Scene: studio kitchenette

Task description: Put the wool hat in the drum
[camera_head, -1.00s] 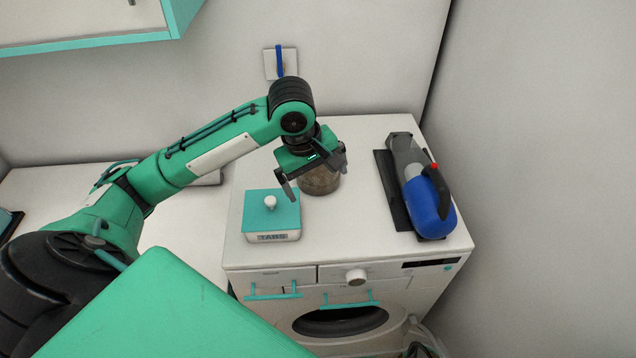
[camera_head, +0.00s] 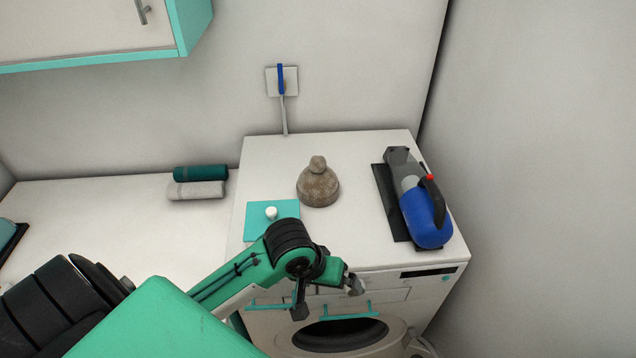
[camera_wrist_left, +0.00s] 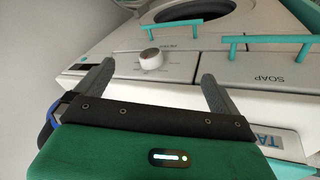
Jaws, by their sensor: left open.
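The wool hat (camera_head: 318,190) is grey-brown with a bobble on top. It stands upright on top of the washing machine (camera_head: 350,150), near the middle. The drum (camera_head: 340,334) shows as a dark round opening low in the machine's front; its inside is hidden. My left gripper (camera_head: 328,297) is open and empty in front of the machine's upper front, above the drum opening and away from the hat. In the left wrist view its two fingers (camera_wrist_left: 157,70) are spread on either side of the white knob (camera_wrist_left: 150,59), with the drum opening (camera_wrist_left: 185,11) beyond.
A teal-lidded box (camera_head: 258,213) and a blue handheld vacuum (camera_head: 425,212) on a dark base flank the hat. Teal handles (camera_head: 348,311) stick out from the machine's front. Rolled towels (camera_head: 198,190) lie on the left counter.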

